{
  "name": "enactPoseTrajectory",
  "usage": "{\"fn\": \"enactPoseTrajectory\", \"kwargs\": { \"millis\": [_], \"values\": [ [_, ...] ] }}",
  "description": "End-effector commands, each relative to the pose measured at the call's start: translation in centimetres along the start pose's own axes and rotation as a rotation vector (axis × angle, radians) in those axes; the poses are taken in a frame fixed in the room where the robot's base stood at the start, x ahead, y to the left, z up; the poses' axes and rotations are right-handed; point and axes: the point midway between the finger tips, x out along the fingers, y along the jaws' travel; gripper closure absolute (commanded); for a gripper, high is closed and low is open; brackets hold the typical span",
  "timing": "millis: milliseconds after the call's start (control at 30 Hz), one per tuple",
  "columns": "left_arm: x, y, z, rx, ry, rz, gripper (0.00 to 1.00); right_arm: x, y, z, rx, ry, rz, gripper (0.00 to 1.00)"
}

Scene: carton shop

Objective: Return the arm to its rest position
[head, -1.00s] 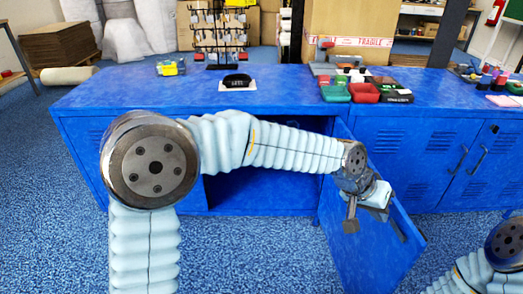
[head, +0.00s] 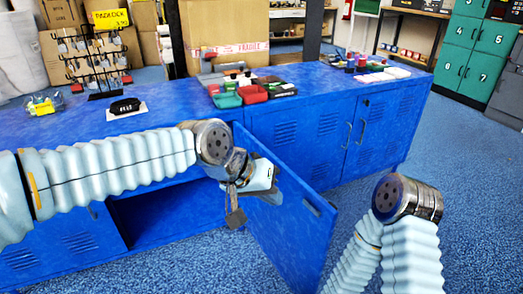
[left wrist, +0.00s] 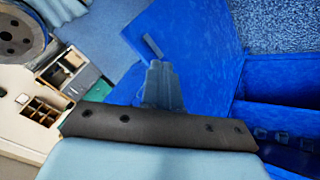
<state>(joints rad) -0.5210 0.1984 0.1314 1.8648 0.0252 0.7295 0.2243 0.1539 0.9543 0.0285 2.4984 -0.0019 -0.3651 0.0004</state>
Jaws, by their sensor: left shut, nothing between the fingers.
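My left arm (head: 115,165) reaches in from the left in the head view. My left gripper (head: 236,217) hangs in front of the open blue cabinet door (head: 285,225), shut and empty. I cannot tell whether it touches the door. In the left wrist view the closed fingers (left wrist: 162,85) point toward a blue panel (left wrist: 195,45) with a grey bar on it. My right arm (head: 405,200) shows at the lower right of the head view, bent at a joint; its gripper is outside the picture.
The cabinet's opening (head: 165,215) is dark and partly behind my left arm. The blue worktop (head: 170,100) carries a black item on a white card (head: 126,107), red and green bins (head: 250,94) and a wire rack (head: 95,60). Blue floor (head: 470,190) is free at the right.

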Motion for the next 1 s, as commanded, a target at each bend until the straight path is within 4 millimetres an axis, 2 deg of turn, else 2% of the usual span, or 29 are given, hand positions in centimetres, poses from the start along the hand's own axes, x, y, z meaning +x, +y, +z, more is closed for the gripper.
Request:
{"fn": "enactPoseTrajectory", "kwargs": {
  "millis": [67,133,167,267,367,400,467,500,567,600,700,800,900,1000],
  "values": [
    [0.6,-0.5,0.1,-0.007,-0.004,-0.004,1.00,0.0,0.0,0.0,0.000,0.000,0.000,0.57],
    [2.1,-1.9,0.4,-0.026,-0.015,-0.014,1.00,0.0,0.0,0.0,0.000,0.000,0.000,0.57],
    [3.1,-2.9,0.6,-0.038,-0.020,-0.021,1.00,0.0,0.0,0.0,0.000,0.000,0.000,0.57],
    [7.8,-7.5,2.3,-0.101,-0.047,-0.052,1.00,0.0,0.0,0.0,0.000,0.000,0.000,0.57],
    [13.2,-13.5,5.9,-0.182,-0.082,-0.089,1.00,0.0,0.0,0.0,0.000,0.000,0.000,0.57],
    [15.1,-15.8,7.8,-0.214,-0.095,-0.103,1.00,0.0,0.0,0.0,0.000,0.000,0.000,0.57],
    [17.7,-19.0,11.1,-0.265,-0.117,-0.123,1.00,0.0,0.0,0.0,0.000,0.000,0.000,0.57],
    [19.2,-21.0,13.7,-0.300,-0.133,-0.136,1.00,0.0,0.0,0.0,0.000,0.000,0.000,0.57],
    [21.0,-23.4,17.7,-0.350,-0.156,-0.153,1.00,0.0,0.0,0.0,0.000,0.000,0.000,0.57],
    [21.9,-24.7,20.4,-0.381,-0.171,-0.163,1.00,0.0,0.0,0.0,0.000,0.000,0.000,0.57],
    [23.3,-26.7,26.4,-0.451,-0.201,-0.182,1.00,0.0,0.0,0.0,0.000,0.000,0.000,0.57],
    [23.8,-27.4,30.9,-0.499,-0.222,-0.193,1.00,0.0,0.0,0.0,0.000,0.000,0.000,0.57],
    [24.0,-27.6,33.2,-0.527,-0.230,-0.200,1.00,0.0,0.0,0.0,0.000,0.000,0.000,0.57],
    [24.0,-27.7,34.0,-0.534,-0.232,-0.202,1.00,0.0,0.0,0.0,0.000,0.000,0.000,0.57]
  ]
}}
